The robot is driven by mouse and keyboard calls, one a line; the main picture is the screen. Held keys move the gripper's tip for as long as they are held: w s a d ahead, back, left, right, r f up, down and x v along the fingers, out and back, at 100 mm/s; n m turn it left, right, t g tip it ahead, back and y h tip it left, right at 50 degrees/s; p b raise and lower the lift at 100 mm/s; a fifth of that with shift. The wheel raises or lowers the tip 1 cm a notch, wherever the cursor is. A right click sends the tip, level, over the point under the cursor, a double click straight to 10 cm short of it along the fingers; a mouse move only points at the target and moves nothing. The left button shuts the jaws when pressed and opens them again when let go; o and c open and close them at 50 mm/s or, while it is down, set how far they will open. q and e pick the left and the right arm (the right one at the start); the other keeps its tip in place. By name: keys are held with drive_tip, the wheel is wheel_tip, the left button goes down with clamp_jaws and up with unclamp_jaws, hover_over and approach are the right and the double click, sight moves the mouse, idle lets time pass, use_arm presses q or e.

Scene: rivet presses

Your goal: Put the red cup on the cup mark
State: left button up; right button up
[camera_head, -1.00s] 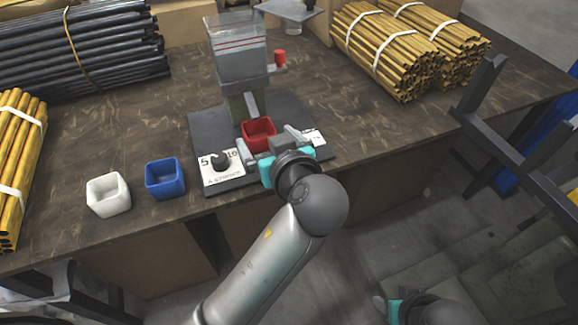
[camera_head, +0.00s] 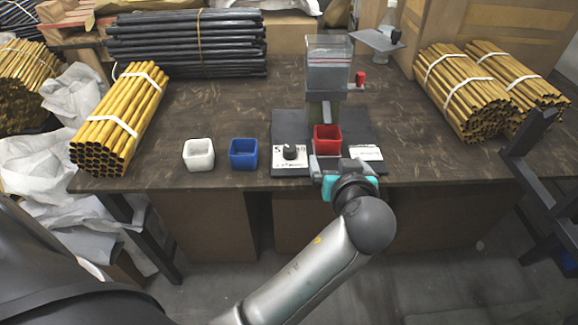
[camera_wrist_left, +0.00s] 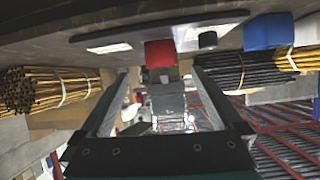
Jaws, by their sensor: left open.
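The red cup (camera_head: 327,139) stands upright on the dark base plate (camera_head: 291,125) of the press, in front of its column and below the clear hopper (camera_head: 328,66). My left gripper (camera_head: 338,163) is open and empty, just on the near side of the cup at the plate's front edge. In the left wrist view the red cup (camera_wrist_left: 160,54) shows beyond the two spread fingers (camera_wrist_left: 160,100), not between them. I cannot make out a cup mark; the cup or gripper may hide it. My right gripper is not in view.
A white cup (camera_head: 199,155) and a blue cup (camera_head: 244,154) stand left of the plate. A dial panel (camera_head: 290,155) and white label (camera_head: 366,153) flank the red cup. Yellow tube bundles (camera_head: 125,115) and dark pipes (camera_head: 187,45) lie around the table.

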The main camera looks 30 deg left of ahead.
use_arm(q)
drive_tip(key=s+f+m+g+h, duration=0.3)
drive_tip(key=s+f+m+g, duration=0.1)
drive_tip(key=s+f, duration=0.7)
drive_tip(key=s+a+f+m+g+h, duration=0.1)
drive_tip(key=s+f+m+g+h, duration=0.2)
drive_tip(key=s+f, duration=0.8)
wheel_tip(320, 180, down, 6)
drive_tip(key=shift+s+a+r+m+g+h, duration=0.15)
drive_tip(key=shift+a+m+g+h, duration=0.05)
drive_tip(key=shift+m+g+h, duration=0.25)
